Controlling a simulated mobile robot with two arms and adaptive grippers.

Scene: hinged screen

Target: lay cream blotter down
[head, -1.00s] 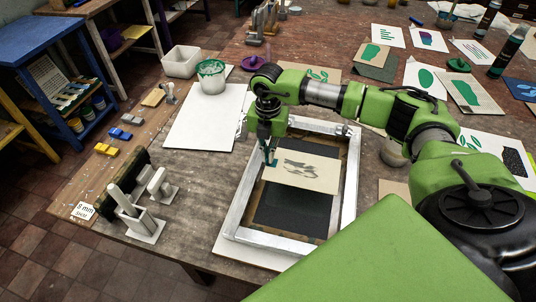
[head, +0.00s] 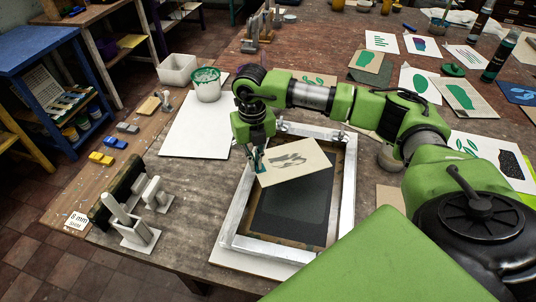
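The cream blotter (head: 303,164), a flat sheet with grey smudged marks, is over the upper part of the white hinged frame (head: 231,223). It is tilted, with its left edge at my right gripper (head: 257,164). My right gripper is shut on that left edge, and the rest of the sheet hangs out to the right. Inside the frame, a dark mesh panel (head: 292,208) is bare below the blotter. My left gripper is not in view.
A white sheet (head: 196,133) and a green-rimmed tub (head: 207,83) are left of the frame. A grey holder (head: 137,233) stands at the table's left edge. Printed cards and bottles (head: 498,58) fill the back right. The wood between holder and frame is clear.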

